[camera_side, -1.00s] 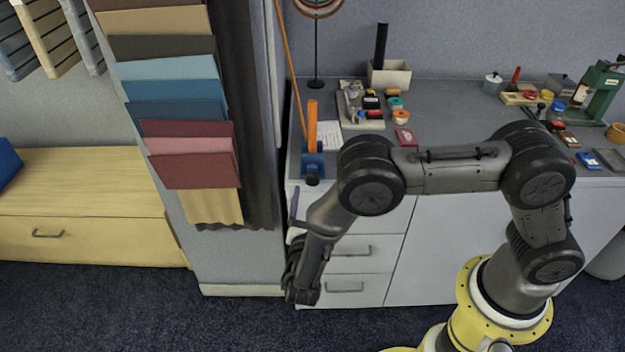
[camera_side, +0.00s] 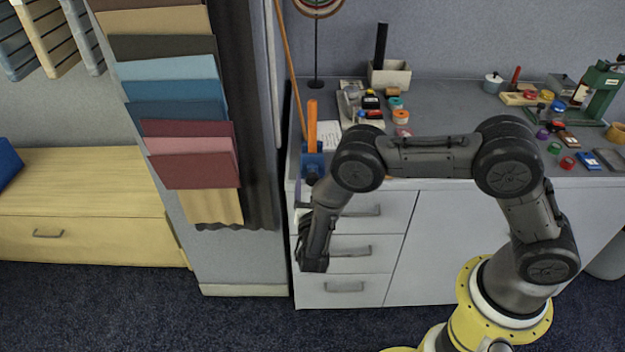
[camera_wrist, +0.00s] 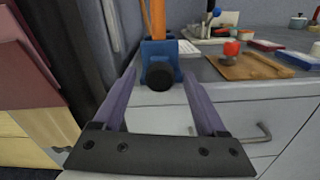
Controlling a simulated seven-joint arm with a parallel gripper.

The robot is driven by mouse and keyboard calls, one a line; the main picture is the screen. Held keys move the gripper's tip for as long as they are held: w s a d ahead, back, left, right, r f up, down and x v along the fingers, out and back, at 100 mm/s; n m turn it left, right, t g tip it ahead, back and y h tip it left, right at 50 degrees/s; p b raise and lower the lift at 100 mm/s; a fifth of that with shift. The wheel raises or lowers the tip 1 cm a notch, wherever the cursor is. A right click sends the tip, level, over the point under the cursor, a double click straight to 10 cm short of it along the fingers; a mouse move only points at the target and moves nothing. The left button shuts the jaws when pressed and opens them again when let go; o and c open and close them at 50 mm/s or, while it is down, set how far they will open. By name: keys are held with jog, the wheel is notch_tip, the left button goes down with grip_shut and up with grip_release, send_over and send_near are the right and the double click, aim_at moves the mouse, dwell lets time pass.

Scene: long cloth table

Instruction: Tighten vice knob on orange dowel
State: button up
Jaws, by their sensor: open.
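The blue vice (camera_side: 312,160) stands at the left front edge of the grey desk, with the upright orange dowel (camera_side: 312,122) in it. Its black round knob (camera_side: 311,177) faces the front. In the wrist view the vice (camera_wrist: 160,52), dowel (camera_wrist: 158,18) and knob (camera_wrist: 159,77) are straight ahead. My gripper (camera_wrist: 160,77) is open and empty, its purple fingers spread to the left and right of the knob in the picture. The knob seems to lie beyond the fingertips; I see no contact. In the side view my gripper (camera_side: 303,205) is below the vice, partly hidden by my wrist.
Hanging colour samples (camera_side: 185,110) and a dark curtain stand close left of the vice. White drawers (camera_side: 345,248) are below the desk top, with handles near my gripper. A wooden board (camera_wrist: 250,66) and small items lie to the right. A thin orange pole leans behind the vice.

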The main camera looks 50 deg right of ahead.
jog(key=shift+x, duration=0.9)
grip_shut()
